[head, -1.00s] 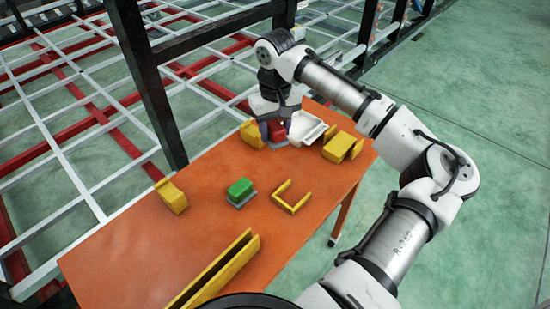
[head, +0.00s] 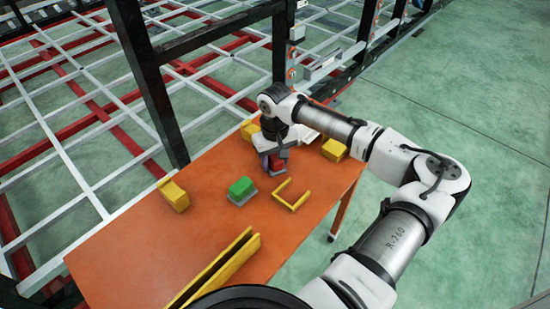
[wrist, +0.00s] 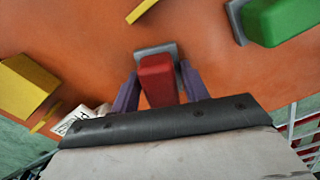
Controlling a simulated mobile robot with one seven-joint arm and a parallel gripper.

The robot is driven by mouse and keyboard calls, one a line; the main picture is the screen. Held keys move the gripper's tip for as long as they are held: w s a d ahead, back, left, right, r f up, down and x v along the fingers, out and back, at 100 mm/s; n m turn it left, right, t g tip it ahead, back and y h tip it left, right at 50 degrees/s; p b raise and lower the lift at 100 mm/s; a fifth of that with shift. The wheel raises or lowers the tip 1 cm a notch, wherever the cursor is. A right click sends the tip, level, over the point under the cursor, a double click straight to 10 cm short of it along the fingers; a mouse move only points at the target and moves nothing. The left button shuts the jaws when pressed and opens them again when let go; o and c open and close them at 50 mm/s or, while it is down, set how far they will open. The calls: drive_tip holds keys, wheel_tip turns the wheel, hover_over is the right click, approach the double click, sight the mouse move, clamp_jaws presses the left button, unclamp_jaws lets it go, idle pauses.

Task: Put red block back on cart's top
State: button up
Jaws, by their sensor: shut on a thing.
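The red block (head: 281,163) is in my gripper (head: 278,160), over the orange cart top (head: 130,240) behind the U-shaped yellow piece. In the wrist view the red block (wrist: 157,82) lies between the two purple fingers of my gripper (wrist: 158,75), which is shut on it. A grey plate (wrist: 155,48) shows at the block's far end. I cannot tell whether the block touches the cart top or hangs just above it. My wrist hides part of it in the head view.
A green block (head: 240,186) on a grey plate stands left of my gripper. The U-shaped yellow piece (head: 278,198) is in front. Other yellow pieces (head: 174,195) stand near the edges. The left front of the top is clear.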

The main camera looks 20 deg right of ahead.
sight(275, 157)
drive_tip(key=o, duration=1)
drive_tip(key=shift+c, duration=0.2)
wheel_tip(275, 157, up, 12)
drive_tip(key=b, duration=0.2)
drive_tip(key=shift+b, duration=0.4)
